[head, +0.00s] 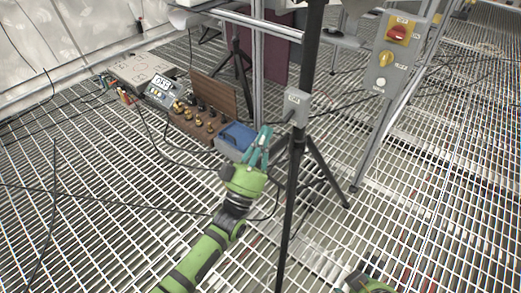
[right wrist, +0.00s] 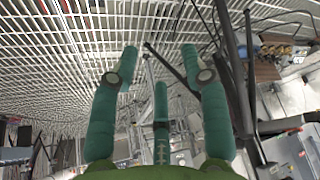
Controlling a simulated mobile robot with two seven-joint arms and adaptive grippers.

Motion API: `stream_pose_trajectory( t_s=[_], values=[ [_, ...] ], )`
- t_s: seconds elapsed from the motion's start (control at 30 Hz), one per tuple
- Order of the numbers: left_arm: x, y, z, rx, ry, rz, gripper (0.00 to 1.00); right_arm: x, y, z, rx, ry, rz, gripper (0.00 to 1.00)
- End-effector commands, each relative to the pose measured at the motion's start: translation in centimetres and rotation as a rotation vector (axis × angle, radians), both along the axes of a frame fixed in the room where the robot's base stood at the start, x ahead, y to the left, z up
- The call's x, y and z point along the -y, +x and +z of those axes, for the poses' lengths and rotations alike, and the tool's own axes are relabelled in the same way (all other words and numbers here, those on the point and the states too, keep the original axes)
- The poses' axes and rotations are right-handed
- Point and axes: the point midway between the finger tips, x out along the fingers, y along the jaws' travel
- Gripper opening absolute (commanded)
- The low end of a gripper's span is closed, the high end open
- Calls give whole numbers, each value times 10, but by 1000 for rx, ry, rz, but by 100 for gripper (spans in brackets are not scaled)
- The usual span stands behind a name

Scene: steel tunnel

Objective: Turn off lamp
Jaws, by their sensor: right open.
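A small grey box with a pale label (head: 297,105) is fixed on a dark upright tripod pole (head: 305,60); the label is too small to read surely. The lamp head is not clearly in view. My left gripper (head: 262,142) has teal fingers pointing up, left of the pole and below the box, apparently touching neither; their opening is unclear. My right gripper shows only in part at the bottom edge of the head view. In the right wrist view my right gripper (right wrist: 160,65) has its fingers spread, with nothing between them.
A grey panel (head: 381,77) at right carries a red switch (head: 398,33), a yellow knob (head: 386,59) and a pale button. A blue case (head: 237,135), a wooden board with several valves (head: 205,108) and a digital meter (head: 161,85) sit on the grating. Cables cross the floor at left.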

Motion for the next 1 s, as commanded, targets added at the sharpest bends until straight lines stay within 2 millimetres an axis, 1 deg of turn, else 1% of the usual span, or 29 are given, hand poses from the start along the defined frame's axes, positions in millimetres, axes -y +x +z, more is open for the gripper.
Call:
stream_pose_trajectory(
  t_s=[0.03, 0.2, 0.33, 0.83, 0.9, 1.0],
  values=[
    [-2, -4, -10, -4, 2, 0, 0, -2, 5, 1, 25, 4, 4, 46],
    [-5, -13, -25, -1, 2, 0, 0, -6, 17, 7, 88, 14, 11, 46],
    [-5, -15, -28, 1, 1, 0, 0, -7, 20, 9, 103, 16, 13, 46],
    [-5, -15, -28, -3, 2, 1, 0, -7, 20, 9, 104, 16, 14, 46],
    [-5, -15, -31, -25, 13, 3, 0, -7, 20, 9, 105, 15, 13, 46],
    [-3, -14, -42, -111, 57, 14, 0, -7, 20, 9, 104, 17, 13, 46]
  ],
)
